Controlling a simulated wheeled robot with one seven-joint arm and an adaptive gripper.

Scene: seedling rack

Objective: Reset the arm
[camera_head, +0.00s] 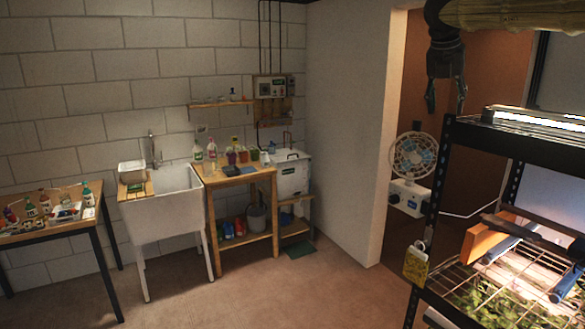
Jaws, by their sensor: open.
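My gripper (446,103) hangs at the upper right of the head view with its fingers pointing down. The two dark fingers are spread apart, and nothing shows between them. It is just left of the top of the black seedling rack (500,139) in the picture. I cannot tell how far it is from the rack's post. My arm (515,14) runs level from the gripper to the right edge, above the rack. The rest of the arm is outside the view.
The rack shelf holds green seedlings (495,300) under a lit lamp (532,119). A fan (413,155) stands behind, near a doorway. A white sink (168,215), a wooden bench (241,176) and a table (50,232) line the far wall. The middle floor is clear.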

